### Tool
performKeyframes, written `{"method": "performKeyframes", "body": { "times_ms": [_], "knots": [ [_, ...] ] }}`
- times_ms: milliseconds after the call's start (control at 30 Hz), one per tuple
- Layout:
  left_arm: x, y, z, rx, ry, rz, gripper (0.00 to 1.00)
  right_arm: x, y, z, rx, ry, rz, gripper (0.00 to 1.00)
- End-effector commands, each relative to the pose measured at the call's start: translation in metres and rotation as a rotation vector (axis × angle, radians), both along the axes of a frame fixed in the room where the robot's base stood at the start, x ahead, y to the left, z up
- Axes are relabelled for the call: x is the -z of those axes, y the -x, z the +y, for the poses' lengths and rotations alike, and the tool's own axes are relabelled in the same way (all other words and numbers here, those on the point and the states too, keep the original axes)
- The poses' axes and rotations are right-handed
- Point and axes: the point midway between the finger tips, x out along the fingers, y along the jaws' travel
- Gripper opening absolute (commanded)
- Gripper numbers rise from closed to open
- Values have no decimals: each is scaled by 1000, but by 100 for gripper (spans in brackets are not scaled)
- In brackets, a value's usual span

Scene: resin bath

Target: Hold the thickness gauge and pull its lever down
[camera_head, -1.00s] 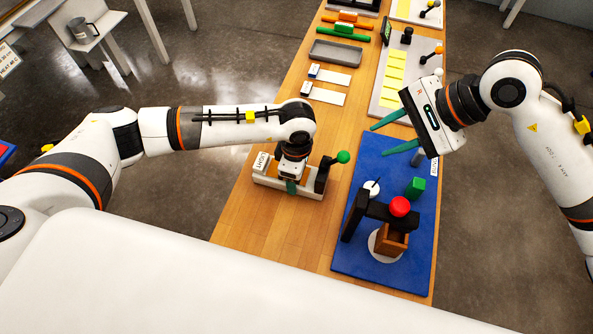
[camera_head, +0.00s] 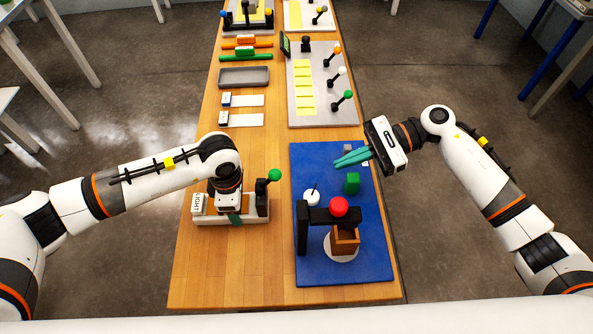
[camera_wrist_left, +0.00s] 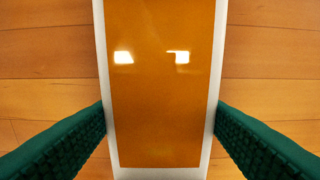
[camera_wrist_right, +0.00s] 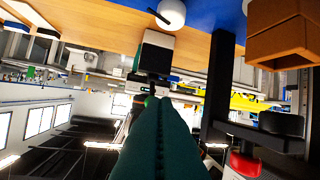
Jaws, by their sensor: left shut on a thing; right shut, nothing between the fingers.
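The thickness gauge (camera_head: 235,218) is a white-based device with a label that seems to read LIGHT, a black upright block and a lever (camera_head: 274,175) with a green ball pointing up. My left gripper (camera_head: 235,217) comes down from above and is shut on its body. In the left wrist view, the green fingers press both sides of a white-edged amber panel (camera_wrist_left: 160,90). My right gripper (camera_head: 342,160) is shut and empty, above the blue mat, right of the lever and apart from it. Its closed fingers also show in the right wrist view (camera_wrist_right: 157,130).
A grey board (camera_head: 300,115) with several levers lies behind. Wood is bare before the gauge.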

Motion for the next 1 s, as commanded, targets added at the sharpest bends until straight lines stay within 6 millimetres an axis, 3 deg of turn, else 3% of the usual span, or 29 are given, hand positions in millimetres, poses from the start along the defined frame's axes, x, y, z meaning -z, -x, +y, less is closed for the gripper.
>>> {"method": "performKeyframes", "body": {
  "times_ms": [100, 200, 567, 767, 1000],
  "knots": [
    [0, 0, 0, 0, 1, 0, 30, 15, -3, -20, 75, -81, 71, 0],
    [0, 0, 0, 0, 1, 0, 30, 19, -4, -27, 102, -109, 90, 0],
    [0, 0, 0, 0, 1, -1, 30, 19, -4, -26, 103, -113, 91, 0],
    [-1, 0, 0, 0, 1, -1, 30, 23, -1, -5, 101, -115, 90, 0],
    [-1, 0, 0, 0, 1, -1, 30, 33, 5, 46, 99, -116, 91, 0]
  ]
}}
